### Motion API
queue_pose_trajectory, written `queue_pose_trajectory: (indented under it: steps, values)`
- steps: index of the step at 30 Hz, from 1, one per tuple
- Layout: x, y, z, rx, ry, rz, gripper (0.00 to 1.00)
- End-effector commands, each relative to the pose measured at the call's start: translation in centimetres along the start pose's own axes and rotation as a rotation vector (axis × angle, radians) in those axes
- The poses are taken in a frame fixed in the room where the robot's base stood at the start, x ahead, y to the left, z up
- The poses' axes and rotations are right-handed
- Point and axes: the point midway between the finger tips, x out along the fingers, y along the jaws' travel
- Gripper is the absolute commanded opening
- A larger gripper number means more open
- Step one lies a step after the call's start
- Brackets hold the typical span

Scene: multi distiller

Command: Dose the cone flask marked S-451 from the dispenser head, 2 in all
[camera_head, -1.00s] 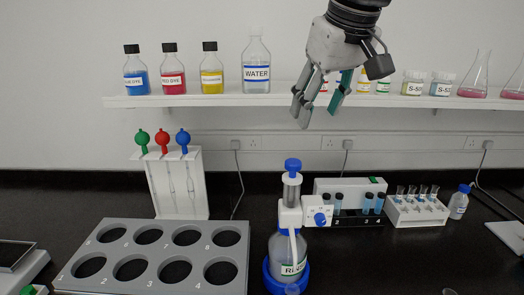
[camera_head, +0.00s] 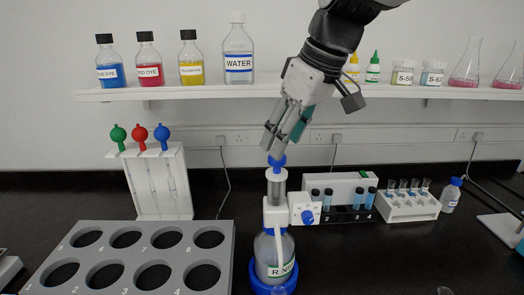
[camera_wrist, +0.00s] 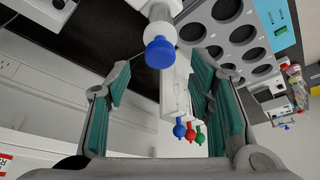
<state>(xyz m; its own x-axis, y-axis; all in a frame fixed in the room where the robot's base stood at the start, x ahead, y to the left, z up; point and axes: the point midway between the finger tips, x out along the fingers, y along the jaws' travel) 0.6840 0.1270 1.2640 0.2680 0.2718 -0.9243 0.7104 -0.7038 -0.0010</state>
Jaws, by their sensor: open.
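The dispenser head (camera_head: 277,213) is a white bottle-top pump with a blue knob (camera_head: 277,161), on a clear bottle with a partly hidden label (camera_head: 281,270), upright in a blue ring. My gripper (camera_head: 284,143) is open and empty, pointing down and leftward, with its fingertips just above or at the knob. Contact cannot be told. In the wrist view the blue knob (camera_wrist: 160,52) shows in the gap between the open fingers (camera_wrist: 160,85). No label S-451 is readable; cone flasks with pink liquid (camera_head: 468,72) stand on the shelf at the right.
A grey holed rack (camera_head: 140,228) fills the left front. A pipette stand (camera_head: 158,185) is behind it. A tube block (camera_head: 340,210) and white tube rack (camera_head: 408,205) stand to the right. The shelf (camera_head: 260,91) with bottles runs behind. The right front bench is mostly clear.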

Motion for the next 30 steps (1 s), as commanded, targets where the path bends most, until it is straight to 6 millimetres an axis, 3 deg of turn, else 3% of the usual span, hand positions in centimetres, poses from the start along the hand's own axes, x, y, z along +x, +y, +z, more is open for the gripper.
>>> queue_pose_trajectory:
  steps: [7,19,20,26,30]
  values:
    - [3.2,0.0,0.0,0.0,-0.001,-0.001,0.48]
    - [4.0,0.0,0.0,0.0,0.001,0.001,0.48]
    - [4.0,0.0,0.0,0.0,0.001,0.001,0.46]
    - [4.0,0.0,0.0,0.0,0.001,0.001,0.01]
    - [4.0,0.0,0.0,0.0,0.001,0.001,0.0]
